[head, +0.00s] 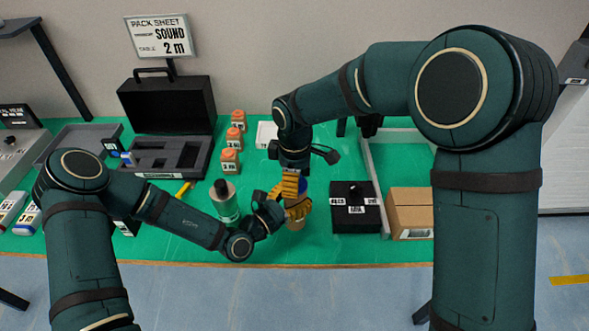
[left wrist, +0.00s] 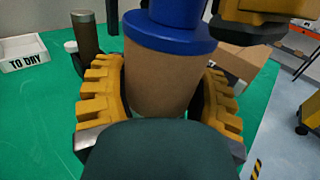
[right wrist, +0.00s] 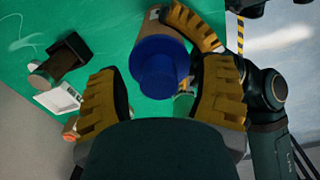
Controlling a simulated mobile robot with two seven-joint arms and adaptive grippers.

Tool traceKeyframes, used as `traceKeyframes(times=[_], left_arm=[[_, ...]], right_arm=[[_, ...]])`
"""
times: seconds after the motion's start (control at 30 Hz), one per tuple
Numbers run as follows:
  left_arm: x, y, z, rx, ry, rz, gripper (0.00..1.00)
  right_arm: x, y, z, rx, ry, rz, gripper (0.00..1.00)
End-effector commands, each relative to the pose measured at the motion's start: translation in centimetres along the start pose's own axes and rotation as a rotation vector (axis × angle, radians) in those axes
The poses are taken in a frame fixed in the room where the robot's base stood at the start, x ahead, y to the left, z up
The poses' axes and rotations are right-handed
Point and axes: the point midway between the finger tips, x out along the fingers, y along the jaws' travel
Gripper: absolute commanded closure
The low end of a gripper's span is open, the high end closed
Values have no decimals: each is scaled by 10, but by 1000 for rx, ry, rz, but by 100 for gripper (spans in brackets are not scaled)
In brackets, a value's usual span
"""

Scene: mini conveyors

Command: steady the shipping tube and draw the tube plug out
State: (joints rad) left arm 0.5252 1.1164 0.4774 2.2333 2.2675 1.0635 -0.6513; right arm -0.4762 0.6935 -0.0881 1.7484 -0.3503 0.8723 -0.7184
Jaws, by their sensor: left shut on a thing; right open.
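The shipping tube (head: 296,224) is a brown cardboard cylinder standing near the table's front edge. The tube also shows in the left wrist view (left wrist: 163,82), with the blue tube plug (left wrist: 176,12) seated in its top. My left gripper (head: 297,208) is shut around the tube's upper body, with one yellow finger on each side in the left wrist view (left wrist: 160,100). My right gripper (right wrist: 160,98) is open above. Its fingers stand on both sides of the plug, which appears end-on in the right wrist view (right wrist: 157,72). A gap shows at the left finger.
A black box (head: 355,218) and a cardboard box (head: 410,214) are to the right.

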Motion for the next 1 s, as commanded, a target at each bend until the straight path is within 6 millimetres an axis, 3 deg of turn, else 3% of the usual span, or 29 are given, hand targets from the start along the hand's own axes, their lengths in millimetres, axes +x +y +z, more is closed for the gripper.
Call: traceKeyframes(times=[0.3,0.5,1.0], left_arm=[[-2,0,-5,-5,14,-1,80],[-2,0,-6,-5,14,-1,79],[-2,0,-6,-5,14,-1,80]], right_arm=[[2,0,0,0,0,0,34],[2,0,0,0,0,0,100],[-9,0,0,0,1,1,100]])
